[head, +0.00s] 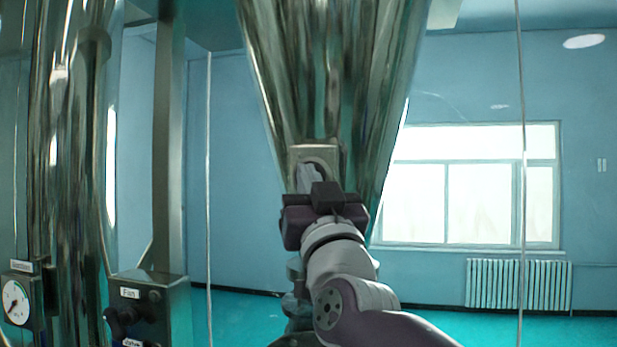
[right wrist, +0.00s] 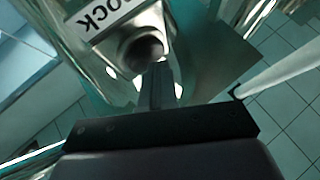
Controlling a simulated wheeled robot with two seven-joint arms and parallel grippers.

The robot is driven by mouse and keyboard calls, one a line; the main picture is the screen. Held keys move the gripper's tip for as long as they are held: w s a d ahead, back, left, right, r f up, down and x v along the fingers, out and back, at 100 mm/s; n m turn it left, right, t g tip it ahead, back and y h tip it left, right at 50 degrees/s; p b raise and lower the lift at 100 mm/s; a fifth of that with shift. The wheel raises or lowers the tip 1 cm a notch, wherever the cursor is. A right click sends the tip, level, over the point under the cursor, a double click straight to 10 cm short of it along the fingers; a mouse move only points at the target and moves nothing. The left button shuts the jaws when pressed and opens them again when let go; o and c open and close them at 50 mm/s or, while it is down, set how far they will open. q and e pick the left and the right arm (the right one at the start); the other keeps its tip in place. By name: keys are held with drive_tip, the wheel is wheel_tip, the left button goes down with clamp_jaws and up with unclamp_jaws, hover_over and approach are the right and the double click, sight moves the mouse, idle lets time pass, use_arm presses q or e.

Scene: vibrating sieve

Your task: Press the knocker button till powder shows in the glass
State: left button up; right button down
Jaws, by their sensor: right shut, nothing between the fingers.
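The metal hopper cone (head: 325,70) hangs in the middle of the head view. A small square knocker plate (head: 316,152) with a round opening is on its lower front. In the right wrist view a label (right wrist: 103,20) partly reads "OCK", beside a round metal collar (right wrist: 125,53) with a dark inside. My right gripper (head: 312,172) is shut and empty, its fingertips (right wrist: 160,68) at the collar's lower edge. I cannot tell whether they touch the button, which is not clearly visible. No powder or sight glass can be made out. My left gripper is not in view.
A control box labelled "Fan" (head: 168,312) and a round gauge (head: 15,302) stand at the lower left, beside shiny metal columns (head: 70,150). A window (head: 470,185) and a radiator (head: 518,284) are on the far wall. A pale pipe (right wrist: 280,68) shows at right in the right wrist view.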

drive_tip(key=shift+w+d, duration=0.1)
drive_tip(key=shift+w, duration=0.25)
idle(0.9)
drive_tip(key=shift+s+a+f, duration=0.1)
drive_tip(key=shift+s+a, duration=0.05)
drive_tip(key=shift+s, duration=0.3)
drive_tip(key=shift+s+a+f, duration=0.1)
drive_tip(key=shift+s, duration=0.3)
drive_tip(key=shift+s+a, duration=0.1)
drive_tip(key=shift+s, duration=0.1)
drive_tip(key=s, duration=0.2)
drive_tip(key=s+a, duration=0.1)
drive_tip(key=s, duration=0.1)
drive_tip(key=shift+s+a, duration=0.2)
drive_tip(key=shift+s, duration=0.1)
idle(0.4)
